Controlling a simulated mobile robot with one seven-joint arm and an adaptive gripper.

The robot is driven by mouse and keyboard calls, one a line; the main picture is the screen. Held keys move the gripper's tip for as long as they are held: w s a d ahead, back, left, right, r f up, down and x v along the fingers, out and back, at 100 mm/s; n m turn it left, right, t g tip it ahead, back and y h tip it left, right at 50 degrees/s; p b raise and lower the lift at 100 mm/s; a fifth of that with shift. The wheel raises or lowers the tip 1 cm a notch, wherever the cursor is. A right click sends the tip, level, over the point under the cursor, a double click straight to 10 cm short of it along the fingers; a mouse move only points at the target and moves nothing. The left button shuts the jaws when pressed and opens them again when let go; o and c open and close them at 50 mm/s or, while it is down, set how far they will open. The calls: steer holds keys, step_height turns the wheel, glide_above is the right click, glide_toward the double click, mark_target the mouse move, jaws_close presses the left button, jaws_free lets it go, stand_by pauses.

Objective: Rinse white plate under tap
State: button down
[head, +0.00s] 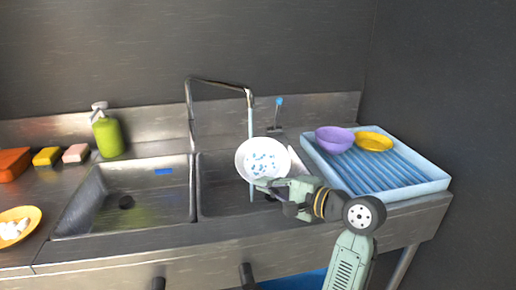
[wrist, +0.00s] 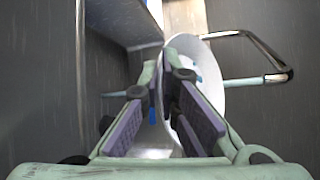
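The white plate (head: 263,158) is tilted over the right sink basin, its face with blue specks turned toward the head camera. My gripper (head: 264,184) is shut on its lower rim. In the wrist view the plate (wrist: 206,62) shows beside and partly behind the right finger of my gripper (wrist: 160,68), with its rim between the purple pads. The tap (head: 220,83) arches above, and a thin pale-blue stream (head: 250,118) falls from its spout to the plate. A bit of blue shows below the plate too. The wrist view also shows the stream (wrist: 243,82) meeting the plate.
The drying rack (head: 432,183) at right holds a purple bowl (head: 334,139) and a yellow plate (head: 373,141). The left basin (head: 126,196) has a blue patch on its back wall. A green soap bottle (head: 108,136), sponges (head: 76,153) and a yellow plate with scraps (head: 32,215) stand left.

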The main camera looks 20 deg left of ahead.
steer(key=s+r+p, duration=0.1)
steer(key=s+d+r+p, duration=0.1)
steer(key=p, duration=0.1)
steer(key=shift+s+d+r, duration=0.2)
steer(key=shift+r, duration=0.15)
steer(key=shift+s+d+r, duration=0.25)
steer(key=shift+s+r, duration=0.05)
steer(key=shift+s, duration=0.15)
steer(key=shift+s+d+r, duration=0.25)
steer(key=shift+s, duration=0.15)
